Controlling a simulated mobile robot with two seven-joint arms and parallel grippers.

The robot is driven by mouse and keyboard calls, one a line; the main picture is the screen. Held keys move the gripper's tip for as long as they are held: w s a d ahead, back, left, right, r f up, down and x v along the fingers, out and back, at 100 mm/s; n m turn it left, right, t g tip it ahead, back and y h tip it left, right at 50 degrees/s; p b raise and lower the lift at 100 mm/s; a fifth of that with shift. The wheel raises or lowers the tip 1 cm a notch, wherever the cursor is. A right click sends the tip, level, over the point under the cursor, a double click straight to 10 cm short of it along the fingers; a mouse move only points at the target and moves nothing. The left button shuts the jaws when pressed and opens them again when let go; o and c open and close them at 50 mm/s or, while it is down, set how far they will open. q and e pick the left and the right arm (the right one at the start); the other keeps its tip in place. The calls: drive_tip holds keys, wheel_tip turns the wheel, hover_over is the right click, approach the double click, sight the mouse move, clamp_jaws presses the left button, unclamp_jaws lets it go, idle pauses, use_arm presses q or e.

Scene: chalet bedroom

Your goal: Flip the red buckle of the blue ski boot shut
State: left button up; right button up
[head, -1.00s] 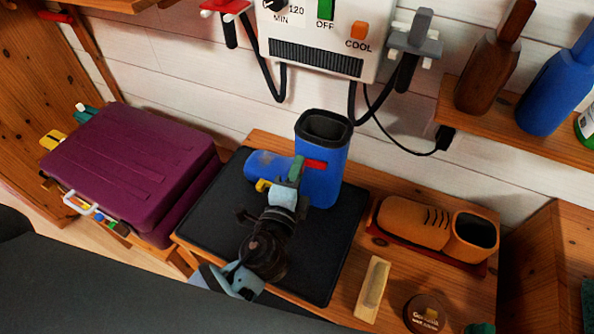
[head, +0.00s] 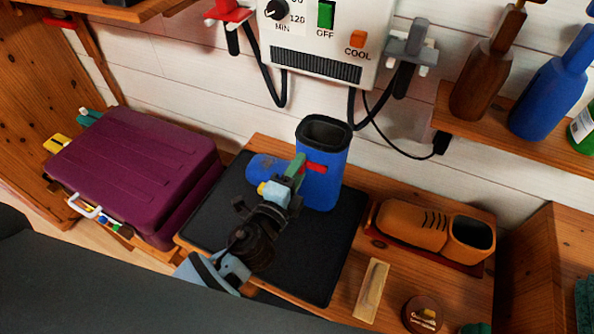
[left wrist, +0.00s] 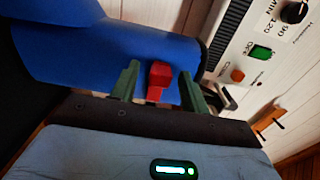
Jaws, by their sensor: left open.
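The blue ski boot (head: 322,185) stands on a black mat (head: 215,215), its dark-lined shaft upright and its toe to the left. The red buckle (head: 316,169) is on the near side of the shaft. It also shows in the left wrist view (left wrist: 158,82), sticking out from the blue boot (left wrist: 115,60). My left gripper (head: 296,172) is at the boot's near side, beside the buckle. In the left wrist view its green fingers (left wrist: 158,85) are open, one on each side of the red buckle, with gaps showing. My right gripper is not in view.
A purple suitcase (head: 135,170) lies left of the mat. A white dryer box (head: 325,40) with hanging hoses is on the wall above. Bottles (head: 545,95) stand on the right shelf.

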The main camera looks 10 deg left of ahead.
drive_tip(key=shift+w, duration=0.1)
use_arm(q)
drive_tip(key=b+v, duration=0.1)
drive_tip(key=v, duration=0.7)
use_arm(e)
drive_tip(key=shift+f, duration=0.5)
use_arm(q)
drive_tip(key=shift+w, duration=0.1)
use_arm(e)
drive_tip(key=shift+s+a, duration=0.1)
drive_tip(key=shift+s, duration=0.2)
use_arm(q)
drive_tip(key=s+a+f+n+g+y+p, duration=0.1)
drive_tip(key=s+a+f+n+g, duration=0.3)
drive_tip(key=s+f+n, duration=0.4)
drive_tip(key=s+a+f+n+g+p, duration=0.3)
drive_tip(key=s+f+n, duration=0.6)
drive_tip(key=s, duration=0.8)
drive_tip(key=shift+s+a+f+n+g+y+p, duration=0.25)
drive_tip(key=shift+a+n+g+y+p, duration=0.2)
drive_tip(key=shift+n+g, duration=0.4)
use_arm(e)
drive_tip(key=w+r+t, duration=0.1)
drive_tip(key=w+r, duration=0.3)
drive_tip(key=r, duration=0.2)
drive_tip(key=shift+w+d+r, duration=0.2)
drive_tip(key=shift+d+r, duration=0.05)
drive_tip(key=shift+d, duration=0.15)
